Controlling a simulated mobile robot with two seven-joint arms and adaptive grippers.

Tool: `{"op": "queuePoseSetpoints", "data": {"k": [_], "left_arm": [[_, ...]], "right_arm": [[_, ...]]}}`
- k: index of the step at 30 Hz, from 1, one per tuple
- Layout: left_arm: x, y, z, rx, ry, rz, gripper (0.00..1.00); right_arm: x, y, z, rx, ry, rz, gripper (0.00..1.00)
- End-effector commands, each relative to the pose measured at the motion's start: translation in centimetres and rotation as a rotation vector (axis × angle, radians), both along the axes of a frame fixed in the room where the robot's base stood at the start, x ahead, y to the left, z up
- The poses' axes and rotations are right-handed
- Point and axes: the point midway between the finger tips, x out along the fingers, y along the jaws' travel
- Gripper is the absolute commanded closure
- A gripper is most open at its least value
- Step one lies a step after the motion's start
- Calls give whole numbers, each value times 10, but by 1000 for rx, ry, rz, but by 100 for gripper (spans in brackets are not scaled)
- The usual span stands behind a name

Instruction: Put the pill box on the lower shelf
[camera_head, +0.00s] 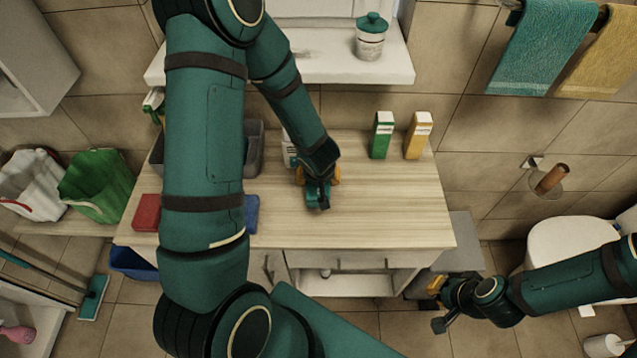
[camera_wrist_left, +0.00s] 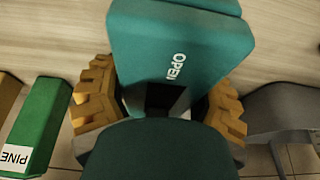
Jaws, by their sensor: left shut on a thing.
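A teal box with the word OPEN on it, which looks like the pill box (camera_wrist_left: 182,45), is between the yellow-padded fingers of my left gripper (camera_wrist_left: 160,105). In the head view my left gripper (camera_head: 318,180) is shut on this box (camera_head: 317,198) over the wooden counter. I cannot tell whether the box touches the counter. A white wall shelf (camera_head: 330,68) is behind the counter, and an open white compartment (camera_head: 345,286) is under it. My right gripper (camera_head: 437,305) is off the counter's front right corner; its finger opening is unclear.
A green carton (camera_head: 382,137) and a yellow carton (camera_head: 418,137) stand at the counter's back right. A teal-lidded jar (camera_head: 371,37) stands on the wall shelf. A red block (camera_head: 147,212) and a blue block (camera_head: 251,214) lie at left. The counter's right front (camera_head: 385,215) is clear.

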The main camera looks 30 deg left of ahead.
Motion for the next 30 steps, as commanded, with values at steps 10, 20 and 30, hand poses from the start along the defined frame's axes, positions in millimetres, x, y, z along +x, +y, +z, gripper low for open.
{"op": "queuePoseSetpoints", "data": {"k": [10, 20, 30], "left_arm": [[1, 0, -10, 0, -2, 1, 77], [0, 0, -13, -1, -2, 1, 0], [-1, -1, -4, 0, -2, 1, 0]], "right_arm": [[0, 0, -6, -1, -1, 0, 100], [0, 1, -7, -1, 0, 2, 100], [0, 0, -2, 0, 0, 1, 100]]}}
